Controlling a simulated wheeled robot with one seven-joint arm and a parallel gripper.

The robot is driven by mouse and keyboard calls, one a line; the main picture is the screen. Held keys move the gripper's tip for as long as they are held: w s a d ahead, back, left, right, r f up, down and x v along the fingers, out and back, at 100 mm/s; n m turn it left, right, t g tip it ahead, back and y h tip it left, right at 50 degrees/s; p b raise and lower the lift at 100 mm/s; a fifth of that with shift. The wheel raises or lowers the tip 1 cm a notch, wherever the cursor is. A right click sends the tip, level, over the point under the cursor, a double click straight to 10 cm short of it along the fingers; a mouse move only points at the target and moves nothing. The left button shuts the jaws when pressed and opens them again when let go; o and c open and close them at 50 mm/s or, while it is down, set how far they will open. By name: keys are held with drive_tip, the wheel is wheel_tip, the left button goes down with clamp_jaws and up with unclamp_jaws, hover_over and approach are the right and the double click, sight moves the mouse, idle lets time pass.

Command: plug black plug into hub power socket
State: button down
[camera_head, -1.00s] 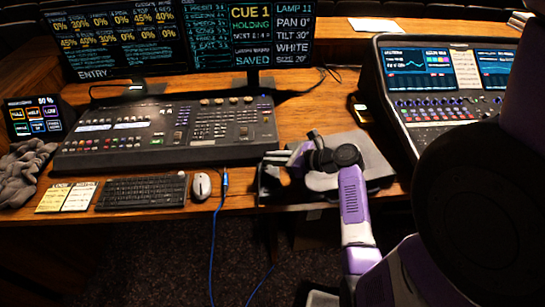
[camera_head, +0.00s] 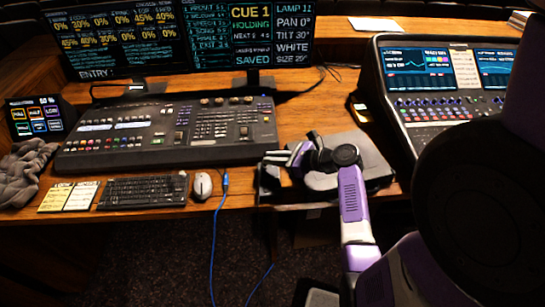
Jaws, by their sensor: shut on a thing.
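My gripper (camera_head: 276,164), on the purple and white arm, is at the desk's front edge, right of the mixing desk. It points left and is shut on a small dark thing, which I take to be the black plug; the fingers and the shadow hide most of it.
A lighting console (camera_head: 165,133) stands to the left, with a keyboard (camera_head: 143,190) and mouse (camera_head: 202,186) in front. A blue cable (camera_head: 219,215) hangs over the desk edge. Another console (camera_head: 432,100) stands at the right. Bare wood (camera_head: 330,105) lies behind the grey unit.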

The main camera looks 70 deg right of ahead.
drive_tip(key=shift+f, duration=0.35)
idle(0.5)
drive_tip(key=c, duration=1.3)
unclamp_jaws()
drive_tip(key=shift+c, duration=0.2)
drive_tip(key=shift+s, duration=0.1)
drive_tip(key=v, duration=0.7)
drive_tip(key=shift+s+b, duration=0.3)
drive_tip(key=shift+b, duration=0.05)
